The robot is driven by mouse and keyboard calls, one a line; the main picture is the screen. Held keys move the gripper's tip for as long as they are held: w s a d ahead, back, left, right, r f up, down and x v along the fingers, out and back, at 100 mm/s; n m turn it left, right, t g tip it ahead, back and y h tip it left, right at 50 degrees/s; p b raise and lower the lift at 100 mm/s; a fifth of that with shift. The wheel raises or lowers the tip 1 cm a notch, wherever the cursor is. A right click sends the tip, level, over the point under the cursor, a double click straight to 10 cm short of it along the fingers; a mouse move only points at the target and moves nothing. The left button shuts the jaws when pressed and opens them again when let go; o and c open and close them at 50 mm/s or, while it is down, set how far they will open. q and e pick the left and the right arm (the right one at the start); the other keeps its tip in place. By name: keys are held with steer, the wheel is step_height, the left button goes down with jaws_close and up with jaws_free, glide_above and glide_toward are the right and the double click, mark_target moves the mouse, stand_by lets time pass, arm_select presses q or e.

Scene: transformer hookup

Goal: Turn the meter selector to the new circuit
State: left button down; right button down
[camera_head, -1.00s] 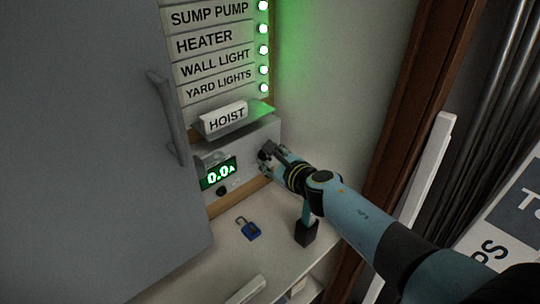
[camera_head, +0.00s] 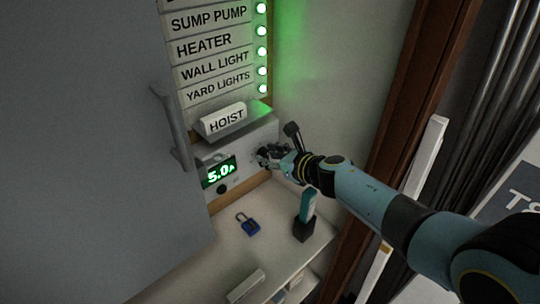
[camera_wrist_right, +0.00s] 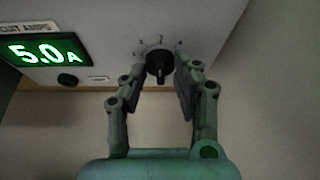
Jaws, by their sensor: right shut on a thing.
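The meter panel's green display (camera_head: 218,173) reads 5.0A, and it also reads 5.0A in the wrist view (camera_wrist_right: 42,54). The selector is a small dark knob (camera_wrist_right: 159,68) with marks around it, on the panel's right part. Its pointer bar looks nearly upright in the wrist view. My right gripper (camera_head: 266,154) is at the selector, shut on it, with a finger on each side in the wrist view (camera_wrist_right: 166,82). In the head view the fingers mostly hide the knob. My left gripper is not in view.
A HOIST label block (camera_head: 225,120) juts out above the meter. A grey door (camera_head: 90,150) stands open at left.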

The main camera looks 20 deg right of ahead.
steer(key=c, duration=1)
jaws_free()
steer(key=shift+o, duration=0.2)
steer(key=v, duration=1.2)
